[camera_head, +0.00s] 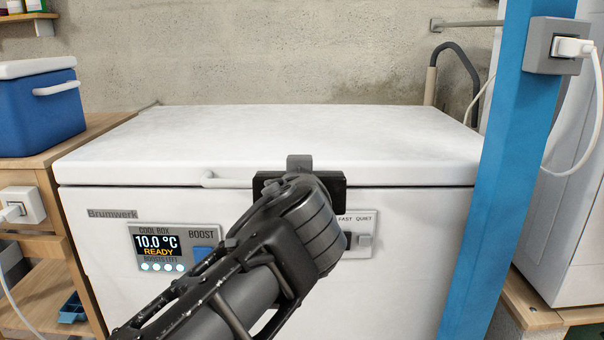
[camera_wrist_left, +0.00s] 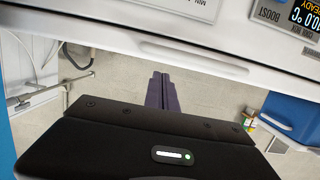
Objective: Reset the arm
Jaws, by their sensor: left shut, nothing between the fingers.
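My left arm comes in from the bottom of the head view. Its gripper (camera_head: 299,162) is in front of the white chest cool box (camera_head: 420,240), around the height of the lid's front edge. The wrist view shows the two dark fingers (camera_wrist_left: 161,91) pressed together, shut and empty. The lid (camera_head: 280,130) is down, with a white handle (camera_head: 225,181) left of the gripper; the handle also shows in the wrist view (camera_wrist_left: 193,57). I cannot tell whether the fingers touch the box. My right gripper is not in view.
A display (camera_head: 160,247) reads 10.0 °C READY, beside a blue BOOST button (camera_head: 203,256). A FAST/QUIET switch panel (camera_head: 364,242) is partly hidden by my arm. A blue post (camera_head: 500,190) stands at right. A blue cooler (camera_head: 40,115) sits on a wooden bench at left.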

